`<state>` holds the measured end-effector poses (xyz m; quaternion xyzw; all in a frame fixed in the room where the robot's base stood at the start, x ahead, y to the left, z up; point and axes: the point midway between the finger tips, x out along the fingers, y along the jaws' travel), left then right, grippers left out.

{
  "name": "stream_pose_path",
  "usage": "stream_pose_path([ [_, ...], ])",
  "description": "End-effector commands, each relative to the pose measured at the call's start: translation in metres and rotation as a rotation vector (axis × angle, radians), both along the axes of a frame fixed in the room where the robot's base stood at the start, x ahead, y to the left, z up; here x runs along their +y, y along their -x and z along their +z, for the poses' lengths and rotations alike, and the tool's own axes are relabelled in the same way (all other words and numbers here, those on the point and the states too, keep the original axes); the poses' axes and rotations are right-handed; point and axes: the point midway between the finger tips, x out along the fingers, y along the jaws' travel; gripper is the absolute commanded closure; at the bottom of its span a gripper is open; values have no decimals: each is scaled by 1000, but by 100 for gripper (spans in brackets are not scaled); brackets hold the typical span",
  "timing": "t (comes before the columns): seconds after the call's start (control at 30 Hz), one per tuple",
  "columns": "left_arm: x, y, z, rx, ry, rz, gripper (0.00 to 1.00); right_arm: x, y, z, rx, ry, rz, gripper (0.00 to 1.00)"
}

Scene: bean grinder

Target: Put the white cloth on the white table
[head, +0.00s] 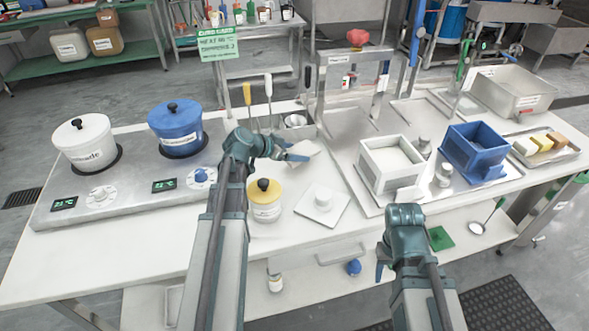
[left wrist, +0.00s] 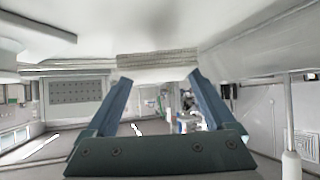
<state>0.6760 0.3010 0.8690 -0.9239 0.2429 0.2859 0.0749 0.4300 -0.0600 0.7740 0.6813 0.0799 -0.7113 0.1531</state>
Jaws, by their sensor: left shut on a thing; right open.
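The white cloth (head: 305,149) is at the tips of my left gripper (head: 294,152), over the middle of the white table (head: 125,245). In the left wrist view the fingers of my left gripper (left wrist: 158,82) close on the edge of the pale, ribbed cloth (left wrist: 158,60). I cannot tell from the head view whether the cloth touches the tabletop. My right gripper (head: 381,268) is open and empty near the table's front edge, pointing down; its fingers are partly hidden by my arm.
A white box (head: 390,165) and blue box (head: 475,155) are to the right. White and blue pots (head: 87,145) stand left.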

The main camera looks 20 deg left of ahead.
Motion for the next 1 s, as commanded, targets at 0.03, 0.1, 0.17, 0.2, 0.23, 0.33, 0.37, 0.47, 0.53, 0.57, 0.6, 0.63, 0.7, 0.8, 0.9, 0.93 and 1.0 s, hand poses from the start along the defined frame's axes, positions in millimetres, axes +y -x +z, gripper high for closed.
stream_pose_path([
  [0.03, 0, 0, -4, 0, 0, 0, 65, 0, 0, -4, 0, 0, 0, 50],
  [0.1, 0, 0, -2, 0, 0, 0, 65, 0, 0, -2, 0, 0, 0, 50],
  [0.17, 0, 0, -3, 0, 0, 0, 65, 0, 0, -3, 0, 0, 0, 50],
  [0.2, 0, 0, -5, 0, 0, 0, 65, 0, 0, -5, 0, 0, 0, 50],
  [0.23, 0, 0, -7, 0, 0, 0, 65, 0, 0, -7, 0, 0, 0, 50],
  [0.33, 0, 0, -18, 0, 0, 0, 65, 0, 0, -18, 0, 0, 0, 50],
  [0.37, 0, 0, -22, 0, 0, 0, 65, 0, 0, -22, 0, 0, 0, 50],
  [0.47, 0, 0, -35, 0, 0, 0, 65, 0, 0, -35, 0, 0, 0, 50],
  [0.53, 0, 0, -41, 0, 0, 0, 65, 0, 0, -41, 0, 0, 0, 50],
  [0.57, 0, 0, -42, 0, 0, 0, 65, 0, 0, -42, 0, 0, 0, 50],
  [0.6, 0, 0, -41, 0, 0, 0, 65, 0, 0, -42, 0, 0, 0, 50],
  [0.63, 0, 0, -41, 0, 0, 0, 65, 0, 0, -41, 0, 0, 0, 50],
  [0.7, 0, 0, -39, 0, 0, 0, 65, 0, 0, -39, 0, 0, 0, 50],
  [0.8, 0, 0, -39, 0, 0, 0, 65, 0, 0, -39, 0, 0, 0, 50],
  [0.9, 0, 0, -41, 0, 0, 0, 65, 0, 0, -41, 0, 0, 0, 50],
  [0.93, 0, 0, -43, 0, 0, 0, 65, 0, 0, -43, 0, 0, 0, 50],
  [1.0, 0, 0, -42, 0, 0, 0, 6, 0, 0, -42, 0, 0, 0, 50],
])
